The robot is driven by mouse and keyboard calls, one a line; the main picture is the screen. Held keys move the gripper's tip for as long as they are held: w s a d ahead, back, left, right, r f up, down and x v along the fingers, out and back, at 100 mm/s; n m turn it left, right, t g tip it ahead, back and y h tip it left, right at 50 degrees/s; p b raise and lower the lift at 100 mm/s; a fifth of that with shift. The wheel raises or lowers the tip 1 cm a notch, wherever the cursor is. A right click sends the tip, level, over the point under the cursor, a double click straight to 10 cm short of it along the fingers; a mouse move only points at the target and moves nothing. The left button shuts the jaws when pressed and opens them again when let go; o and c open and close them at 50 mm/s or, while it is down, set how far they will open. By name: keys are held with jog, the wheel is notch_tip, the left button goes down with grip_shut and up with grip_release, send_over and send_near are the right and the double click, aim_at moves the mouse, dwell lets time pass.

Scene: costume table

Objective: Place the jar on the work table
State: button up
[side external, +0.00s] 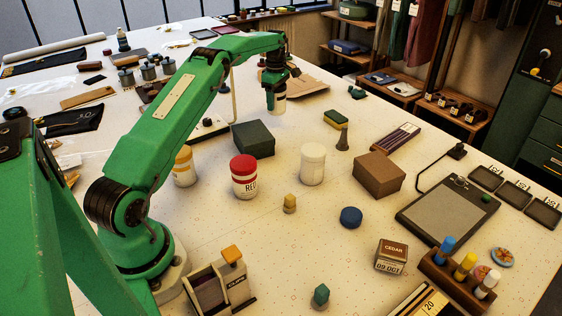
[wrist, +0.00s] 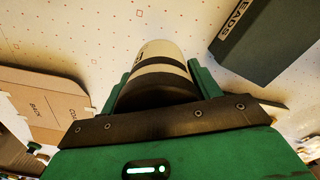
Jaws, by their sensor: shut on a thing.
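My gripper (side external: 277,92) is shut on a jar (side external: 279,104) at the far middle of the table in the side view. The jar has a pale body that shows below the green fingers. In the wrist view my gripper (wrist: 157,85) has a green finger on each side of the jar (wrist: 160,52), which shows a cream body with a dark band and a dark brown or black end nearest the palm. I cannot tell whether the jar's base touches the white dotted work table (side external: 310,220) or hangs just above it.
A dark green box (side external: 253,139) stands close by. Jars with yellow (side external: 184,167), red (side external: 244,177) and white (side external: 312,164) lids stand nearer. Flat brown cardboard (side external: 305,82) lies beside my gripper. A brown box (side external: 378,175) and a sponge (side external: 335,118) are to the right.

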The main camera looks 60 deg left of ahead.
jog(key=shift+a+f, duration=0.3)
jog(key=shift+a, duration=0.25)
jog(key=shift+a+f, duration=0.25)
jog(key=shift+a, duration=0.25)
jog(key=shift+f, duration=2)
jog(key=shift+f, duration=0.15)
jog(key=o, duration=1.2)
jog(key=shift+c, duration=0.2)
jog(key=shift+r, duration=5.95)
